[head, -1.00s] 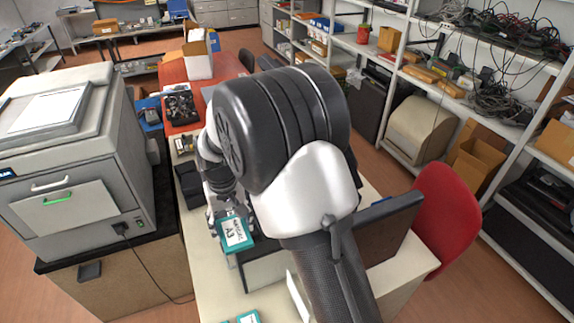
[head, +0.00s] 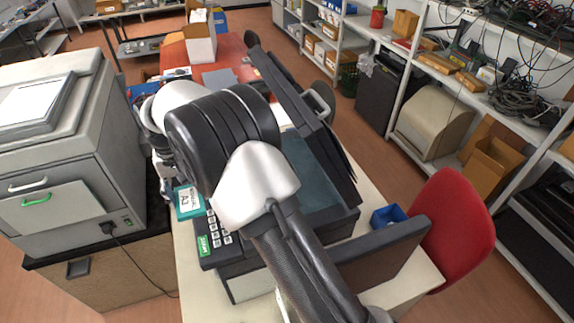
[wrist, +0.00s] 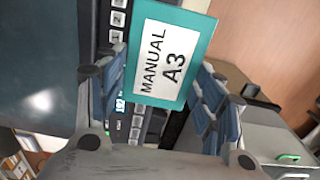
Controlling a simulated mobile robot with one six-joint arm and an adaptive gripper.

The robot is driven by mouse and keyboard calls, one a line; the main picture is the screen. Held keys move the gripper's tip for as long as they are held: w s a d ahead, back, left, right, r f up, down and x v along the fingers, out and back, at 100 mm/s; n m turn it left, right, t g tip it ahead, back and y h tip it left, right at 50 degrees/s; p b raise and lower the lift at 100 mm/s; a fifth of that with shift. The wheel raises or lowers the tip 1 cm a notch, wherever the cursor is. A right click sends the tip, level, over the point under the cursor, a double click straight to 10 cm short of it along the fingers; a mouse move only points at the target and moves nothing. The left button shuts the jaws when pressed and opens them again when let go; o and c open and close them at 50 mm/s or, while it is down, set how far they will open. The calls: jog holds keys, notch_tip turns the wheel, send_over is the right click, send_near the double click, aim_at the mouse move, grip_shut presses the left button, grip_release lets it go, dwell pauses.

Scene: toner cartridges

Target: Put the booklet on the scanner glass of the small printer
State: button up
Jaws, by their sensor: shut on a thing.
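In the head view my arm hides most of the gripper. The small printer is dark, with its lid (head: 300,105) raised and its scanner glass (head: 315,172) exposed. The glass also fills the left of the wrist view (wrist: 38,62). The booklet is over the key panel (head: 217,228), beside the glass.
A large grey machine (head: 70,160) stands on a cabinet at left. A dark flat panel (head: 378,258) sticks up at the table's right front. A blue bin (head: 388,216) and a red chair (head: 452,225) are at right. Shelves line the right side.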

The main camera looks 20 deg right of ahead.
jog(key=d, duration=0.6)
jog(key=d+f+p, duration=0.1)
jog(key=d, duration=0.6)
jog(key=d+f, duration=0.1)
jog(key=d, duration=0.6)
jog(key=shift+w+a+f, duration=0.1)
jog(key=shift+w+f, duration=0.05)
jog(key=shift+f, duration=0.4)
jog(key=f, duration=0.2)
jog(key=f+p, duration=0.1)
jog(key=f, duration=0.1)
jog(key=shift+d, duration=0.25)
jog(key=shift+f, duration=0.1)
jog(key=o, duration=1.1)
